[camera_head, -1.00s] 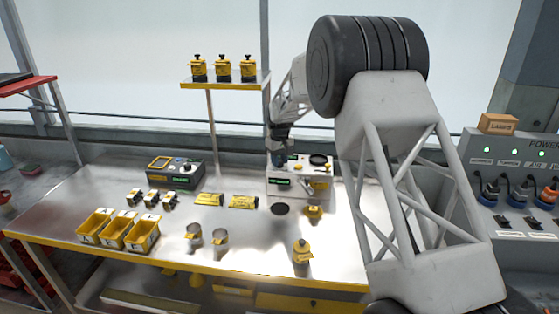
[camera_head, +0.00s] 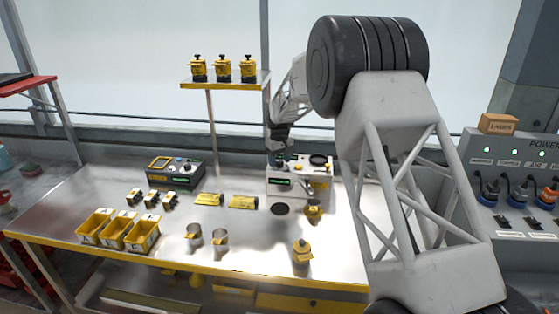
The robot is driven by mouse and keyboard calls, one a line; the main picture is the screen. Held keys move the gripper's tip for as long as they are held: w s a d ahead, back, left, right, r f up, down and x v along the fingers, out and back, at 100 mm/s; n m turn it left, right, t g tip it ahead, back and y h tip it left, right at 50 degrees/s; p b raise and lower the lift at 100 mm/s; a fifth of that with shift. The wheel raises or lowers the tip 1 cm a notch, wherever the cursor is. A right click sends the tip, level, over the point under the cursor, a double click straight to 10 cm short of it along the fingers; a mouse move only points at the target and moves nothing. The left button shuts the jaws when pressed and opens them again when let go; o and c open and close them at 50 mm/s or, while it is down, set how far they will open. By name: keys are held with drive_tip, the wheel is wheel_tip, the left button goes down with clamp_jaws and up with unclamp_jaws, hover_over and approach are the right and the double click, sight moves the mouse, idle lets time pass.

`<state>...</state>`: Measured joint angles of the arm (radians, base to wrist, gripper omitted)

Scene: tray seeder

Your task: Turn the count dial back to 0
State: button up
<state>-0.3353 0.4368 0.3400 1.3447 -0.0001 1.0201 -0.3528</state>
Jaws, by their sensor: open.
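The tray seeder, a white box-shaped machine (camera_head: 297,189) with a small green-lit display (camera_head: 281,181), stands at the back right of the metal bench. A dark round part (camera_head: 318,160) sits on its top right. My gripper (camera_head: 280,161) points down at the top left of the white machine, very near or touching it. The gripper is small and dark here, and its fingertips are hard to make out. The count dial cannot be told apart; my gripper covers that part of the machine's top.
A dark box with knobs and a display (camera_head: 175,172) stands left on the bench (camera_head: 120,190). Yellow bins (camera_head: 143,233), metal cups (camera_head: 220,239), yellow packets (camera_head: 243,202) and a yellow-capped jar (camera_head: 302,257) stand nearer. A shelf (camera_head: 225,86) holds three yellow-black containers.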

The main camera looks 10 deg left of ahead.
sight(279, 161)
drive_tip(key=shift+r, duration=3.85)
drive_tip(key=shift+s+d+r, duration=0.2)
drive_tip(key=shift+d+r, duration=0.1)
drive_tip(key=shift+r, duration=0.05)
drive_tip(key=s+d+r+m, duration=0.1)
drive_tip(key=s+d+r, duration=0.4)
drive_tip(key=s+d, duration=0.3)
drive_tip(key=s+d+r+m+t, duration=0.1)
drive_tip(key=s+d+r+m, duration=0.1)
drive_tip(key=s+d+r, duration=0.6)
drive_tip(key=s+d+r+m, duration=0.15)
drive_tip(key=s+d, duration=0.35)
drive_tip(key=s, duration=0.6)
drive_tip(key=s+d+f+m, duration=0.1)
drive_tip(key=s+d+f, duration=0.1)
drive_tip(key=s, duration=0.9)
drive_tip(key=s+d+f+m+t, duration=0.1)
drive_tip(key=s+d, duration=0.4)
drive_tip(key=s, duration=0.7)
drive_tip(key=s+d+f+m, duration=0.1)
drive_tip(key=s+d+f, duration=0.2)
drive_tip(key=s, duration=0.9)
drive_tip(key=shift+d+f+t, duration=0.25)
drive_tip(key=shift+d+t, duration=0.05)
drive_tip(key=shift+d, duration=0.1)
